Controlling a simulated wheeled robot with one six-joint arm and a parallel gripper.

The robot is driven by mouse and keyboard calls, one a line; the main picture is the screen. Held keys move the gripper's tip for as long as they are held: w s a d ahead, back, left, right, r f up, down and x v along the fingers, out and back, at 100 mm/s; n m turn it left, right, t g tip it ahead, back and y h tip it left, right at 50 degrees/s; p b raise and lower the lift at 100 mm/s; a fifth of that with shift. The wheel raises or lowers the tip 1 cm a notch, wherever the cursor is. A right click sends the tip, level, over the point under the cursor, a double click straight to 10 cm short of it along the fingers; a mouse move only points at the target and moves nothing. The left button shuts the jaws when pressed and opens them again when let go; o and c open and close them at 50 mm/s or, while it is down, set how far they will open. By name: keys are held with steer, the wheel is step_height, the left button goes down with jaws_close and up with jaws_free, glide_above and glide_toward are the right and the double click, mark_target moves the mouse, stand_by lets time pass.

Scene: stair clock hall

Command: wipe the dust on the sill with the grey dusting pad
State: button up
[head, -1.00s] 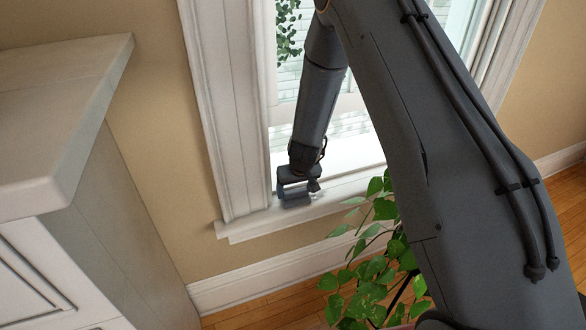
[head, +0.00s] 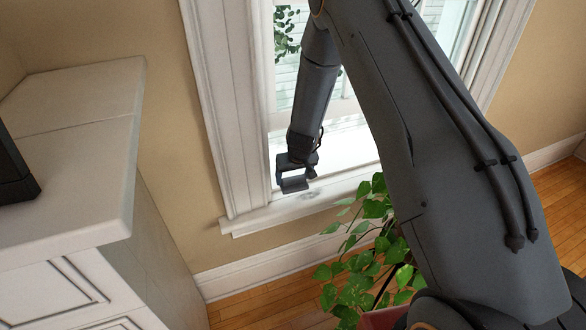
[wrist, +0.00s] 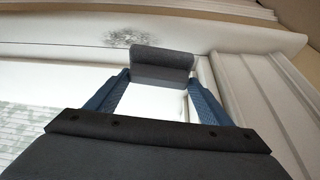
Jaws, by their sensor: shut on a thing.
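The grey dusting pad (head: 295,185) is held in my gripper (head: 294,178) at the window sill (head: 250,220). In the wrist view the pad (wrist: 162,62) spans between the two blue fingertips of my gripper (wrist: 160,76). A dark, speckled dust patch (wrist: 123,38) lies on the pale sill, just beyond and left of the pad in that view. In the head view the dust (head: 311,194) is a faint smudge just right of the pad. The pad appears slightly above the sill; contact is hard to tell. Its underside is hidden.
A leafy green plant (head: 365,260) in a reddish pot stands below the sill, close to my arm. A white cabinet (head: 75,185) stands at the left, with a dark object (head: 14,170) on top. The window frame (head: 232,110) rises left of my gripper.

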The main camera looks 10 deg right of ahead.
steer(key=shift+r+p, duration=1.05)
steer(key=shift+p, duration=0.65)
